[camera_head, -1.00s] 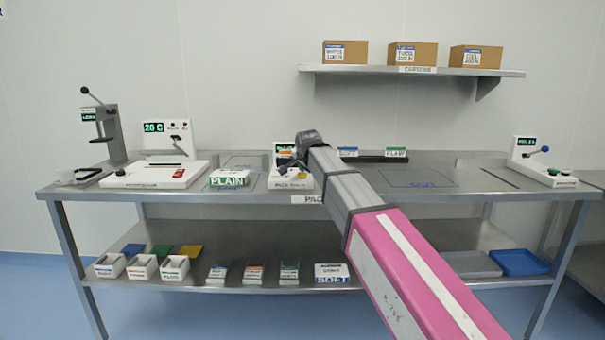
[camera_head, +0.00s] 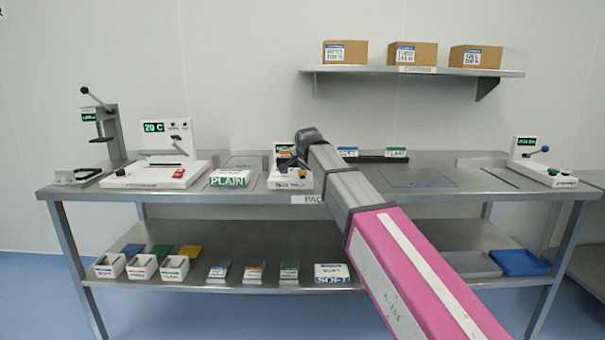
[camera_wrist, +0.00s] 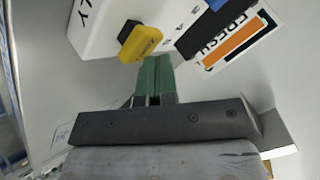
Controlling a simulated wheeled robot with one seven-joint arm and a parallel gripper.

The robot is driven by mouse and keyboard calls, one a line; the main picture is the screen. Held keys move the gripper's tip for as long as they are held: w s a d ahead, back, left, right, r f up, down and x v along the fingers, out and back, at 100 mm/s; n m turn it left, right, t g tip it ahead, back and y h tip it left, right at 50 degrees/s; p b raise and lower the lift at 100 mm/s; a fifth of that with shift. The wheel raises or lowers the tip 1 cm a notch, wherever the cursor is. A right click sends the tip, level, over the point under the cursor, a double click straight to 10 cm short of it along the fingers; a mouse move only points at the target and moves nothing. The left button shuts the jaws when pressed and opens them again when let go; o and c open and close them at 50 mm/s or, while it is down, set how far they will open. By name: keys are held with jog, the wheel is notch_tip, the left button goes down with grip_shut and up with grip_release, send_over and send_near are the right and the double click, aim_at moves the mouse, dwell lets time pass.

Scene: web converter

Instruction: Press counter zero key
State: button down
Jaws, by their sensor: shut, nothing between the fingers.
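A white counter unit (camera_head: 290,180) with a green display stands on the bench at centre, partly hidden behind my arm. In the wrist view its white body (camera_wrist: 95,30) fills the top left, with part of its dark lettering visible. A yellow key (camera_wrist: 141,41) with small dark lettering, too blurred to read surely, sticks out from it. My gripper (camera_wrist: 153,68) shows green fingers shut together and empty. The fingertips appear just below the yellow key in the picture; I cannot tell whether they touch it. In the head view the fingers are hidden by my wrist.
A black-and-blue part (camera_wrist: 205,38) and a FRESH label with an orange patch (camera_wrist: 235,37) lie right of the key. A PLAIN pack (camera_head: 229,179) and a white 20 C machine (camera_head: 155,170) stand left of the counter. The bench right of my arm is mostly clear.

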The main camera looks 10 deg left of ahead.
aim_at(304, 172)
jog(key=shift+r, duration=0.6)
jog(key=shift+r, duration=2.5)
